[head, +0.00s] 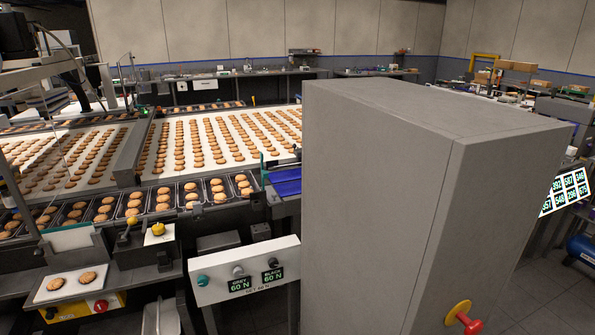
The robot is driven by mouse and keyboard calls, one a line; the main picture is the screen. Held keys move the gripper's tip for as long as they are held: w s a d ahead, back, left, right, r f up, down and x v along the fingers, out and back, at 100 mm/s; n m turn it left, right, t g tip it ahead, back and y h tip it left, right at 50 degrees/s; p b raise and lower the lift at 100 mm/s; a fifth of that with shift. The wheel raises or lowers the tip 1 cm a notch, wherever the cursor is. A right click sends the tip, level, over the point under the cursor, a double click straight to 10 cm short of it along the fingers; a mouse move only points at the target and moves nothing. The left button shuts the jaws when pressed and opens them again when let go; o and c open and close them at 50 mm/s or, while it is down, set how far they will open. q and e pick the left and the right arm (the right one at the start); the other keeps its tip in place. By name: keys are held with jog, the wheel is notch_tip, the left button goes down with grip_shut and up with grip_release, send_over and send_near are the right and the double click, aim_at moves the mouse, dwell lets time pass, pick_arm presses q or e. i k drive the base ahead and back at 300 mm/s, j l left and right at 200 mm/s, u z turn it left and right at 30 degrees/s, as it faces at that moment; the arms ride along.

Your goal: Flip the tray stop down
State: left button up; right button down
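Neither of my grippers shows in the head view. Dark trays of biscuits (190,194) stand in a row along the near edge of the conveyor, left of the picture's middle. No part stands out clearly as the tray stop. A small blue and green fitting (264,163) stands at the right end of the tray row, beside a blue surface (287,186). A dark lever with a yellow knob (132,221) rises from a bench in front of the trays. I cannot tell whether either is the stop.
A large grey cabinet (375,215) with a red and yellow switch (463,318) fills the right foreground and hides what is behind it. A white control panel (243,271) with knobs stands left of it. Open floor (545,295) shows at far right.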

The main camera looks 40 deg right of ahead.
aim_at(265, 174)
jog(key=i+l+z, duration=0.3)
jog(key=i, duration=0.15)
jog(key=i+z, duration=0.3)
jog(key=i, duration=0.4)
